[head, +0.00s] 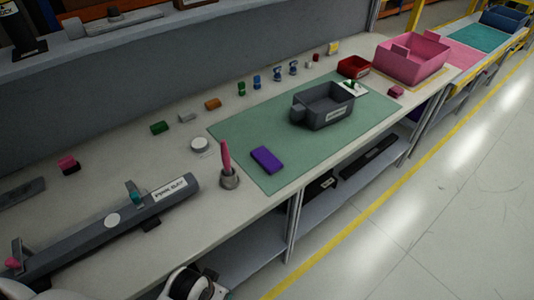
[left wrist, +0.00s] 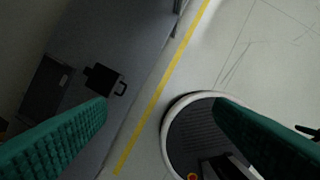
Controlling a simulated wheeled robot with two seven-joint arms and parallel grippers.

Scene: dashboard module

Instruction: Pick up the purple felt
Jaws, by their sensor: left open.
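The purple felt (head: 267,160) is a small flat purple block. In the head view it lies on the near left part of the green mat (head: 300,108), which is on the workbench. My left gripper (left wrist: 160,140) shows in the left wrist view as two green ridged fingers, wide apart with nothing between them. Below them are the floor and a lower shelf. The felt is not in the left wrist view, and the left gripper is away from it. I cannot make out my right gripper in either view.
A grey bin (head: 327,108) stands on the mat. A grey holder with a pink-handled tool (head: 227,170) stands left of the felt. A long grey beam (head: 125,225) lies at the near left. A pink bin (head: 412,57) stands at the far right. Bare mat surrounds the felt.

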